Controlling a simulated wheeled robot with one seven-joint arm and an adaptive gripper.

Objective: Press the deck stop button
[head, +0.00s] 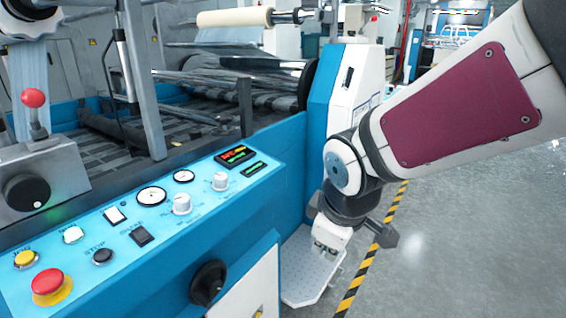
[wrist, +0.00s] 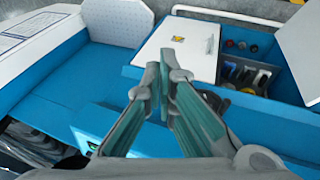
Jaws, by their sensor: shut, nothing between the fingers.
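The deck (head: 215,205) is a sloping light-blue control panel in the head view. A dark round button (head: 103,256) sits at its lower left, beside lettering that reads STOP. A large red mushroom button (head: 47,284) on a yellow base is at the near left corner. My gripper (wrist: 159,75) is shut and empty in the wrist view. In the head view, my gripper (head: 331,240) hangs low to the right of the panel, well away from the STOP button. I cannot make out the STOP button in the wrist view.
A yellow button (head: 25,259), a white button (head: 73,235), knobs (head: 181,204) and gauges (head: 151,196) share the deck. A black handwheel (head: 208,283) sticks out of the front. A grey step plate (head: 308,283) is below my gripper. Open floor (head: 450,260) lies to the right.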

